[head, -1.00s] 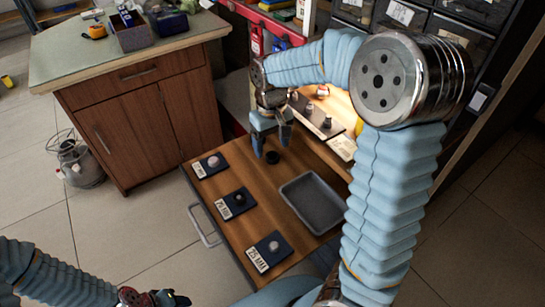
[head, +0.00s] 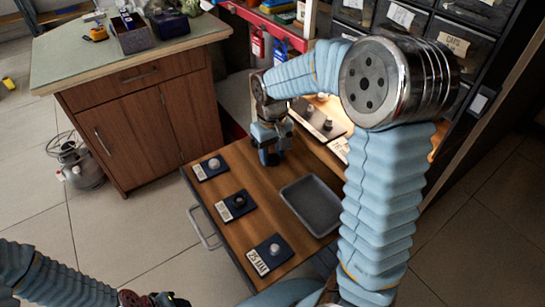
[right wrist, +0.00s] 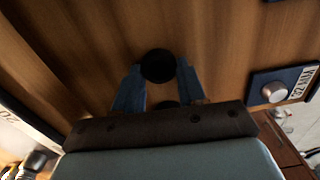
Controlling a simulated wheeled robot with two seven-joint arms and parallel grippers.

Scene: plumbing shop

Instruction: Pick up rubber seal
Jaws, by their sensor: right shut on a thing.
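The rubber seal is a small black round piece, seen in the right wrist view (right wrist: 158,66) between the fingertips of my right gripper (right wrist: 157,88). In the head view the right gripper (head: 272,156) points down at the wooden drawer surface (head: 262,185), near its far end. Its fingers are shut on the seal and hide it there. I cannot tell whether the seal still touches the wood. My left gripper (head: 152,299) shows only partly at the bottom left edge, and its fingers cannot be made out.
Several dark blue pads with size labels line the drawer's left side: far (head: 209,168), middle (head: 235,206) and near (head: 268,255). A grey tray (head: 312,206) lies to their right. A wooden cabinet (head: 140,110) stands at left, label-fronted bins (head: 400,15) at the back right.

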